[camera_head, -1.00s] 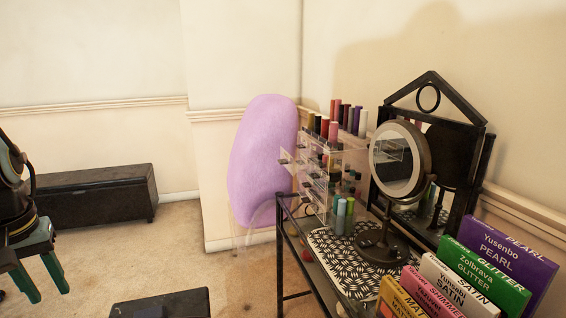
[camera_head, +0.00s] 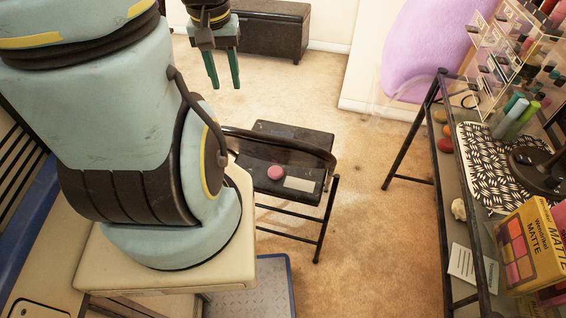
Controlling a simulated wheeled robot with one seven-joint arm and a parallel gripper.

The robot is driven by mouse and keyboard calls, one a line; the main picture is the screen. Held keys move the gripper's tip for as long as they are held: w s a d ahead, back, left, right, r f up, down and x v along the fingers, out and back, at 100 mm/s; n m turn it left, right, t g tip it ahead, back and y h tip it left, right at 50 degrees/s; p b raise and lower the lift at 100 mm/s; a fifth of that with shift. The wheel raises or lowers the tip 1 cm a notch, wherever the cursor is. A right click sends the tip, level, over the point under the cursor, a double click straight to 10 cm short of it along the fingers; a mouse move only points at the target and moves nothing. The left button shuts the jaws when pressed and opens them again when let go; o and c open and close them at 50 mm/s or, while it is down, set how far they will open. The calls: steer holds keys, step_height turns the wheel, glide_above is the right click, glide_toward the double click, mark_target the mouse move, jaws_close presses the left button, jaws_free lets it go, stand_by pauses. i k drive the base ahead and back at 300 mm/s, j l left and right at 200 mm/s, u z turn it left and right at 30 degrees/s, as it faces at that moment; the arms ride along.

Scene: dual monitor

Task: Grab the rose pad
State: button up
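A small round rose-pink pad (camera_head: 275,173) lies on the dark seat of a folding chair (camera_head: 300,150), near the seat's left part. A pale card (camera_head: 299,184) lies to its right. My gripper (camera_head: 225,86) hangs at the top of the view, left of centre, with its two green fingers pointing down. The fingers are apart with nothing between them. In the picture the gripper is above and left of the pad and clearly apart from it.
The chair's curved backrest (camera_head: 285,145) rises close to the pad. A metal-framed cart (camera_head: 445,165) with cosmetics stands at the right. A dark bench (camera_head: 262,30) is at the back wall. Carpet between chair and cart is clear.

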mark_target(275, 172)
steer(key=k, duration=0.15)
steer(key=k+u, duration=0.15)
steer(key=u, duration=0.3)
steer(key=k+j+u, duration=0.15)
steer(key=u, duration=1.1)
